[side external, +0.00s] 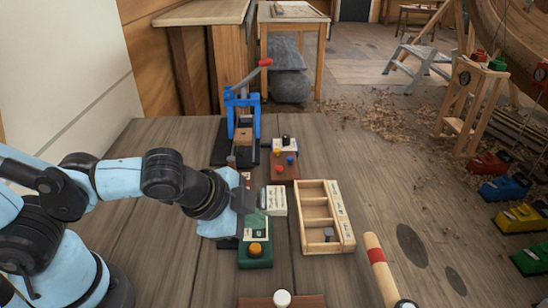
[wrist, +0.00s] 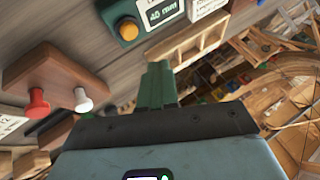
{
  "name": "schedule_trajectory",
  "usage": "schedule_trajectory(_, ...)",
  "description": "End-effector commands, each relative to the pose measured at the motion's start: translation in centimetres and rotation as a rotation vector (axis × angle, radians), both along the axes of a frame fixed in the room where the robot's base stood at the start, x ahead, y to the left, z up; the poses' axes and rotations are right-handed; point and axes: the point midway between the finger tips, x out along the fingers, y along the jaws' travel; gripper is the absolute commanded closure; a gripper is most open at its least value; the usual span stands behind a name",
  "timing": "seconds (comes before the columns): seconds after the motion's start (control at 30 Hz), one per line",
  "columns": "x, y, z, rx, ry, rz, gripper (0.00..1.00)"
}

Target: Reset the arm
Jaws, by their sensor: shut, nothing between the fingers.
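My gripper (side external: 246,201) is over the wooden bench in the side view, at the end of my light-blue arm, in front of the green box (side external: 255,257) with the orange button. In the wrist view, my green fingers (wrist: 157,82) are pressed together with nothing between them. The green box (wrist: 128,12) also shows at the top of that view, with a small display. The gripper hides part of the box in the side view. I cannot tell whether it touches anything there.
A compartmented wooden tray (side external: 349,238) stands right of the gripper. A blue press (side external: 231,100) with a red-tipped lever stands behind. A board with coloured knobs (side external: 284,168) is nearby. A red-banded handle (side external: 374,254) lies front right. A board with red and white knobs (wrist: 62,76) shows in the wrist view.

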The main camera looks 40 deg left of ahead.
Motion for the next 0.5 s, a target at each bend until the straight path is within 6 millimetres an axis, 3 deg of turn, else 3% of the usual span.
schedule_trajectory(0.2,-0.07,0.05,1.25,0.000,0.000,0.000,1.00)
schedule_trajectory(0.5,-0.04,0.07,1.31,-0.001,0.000,0.002,1.00)
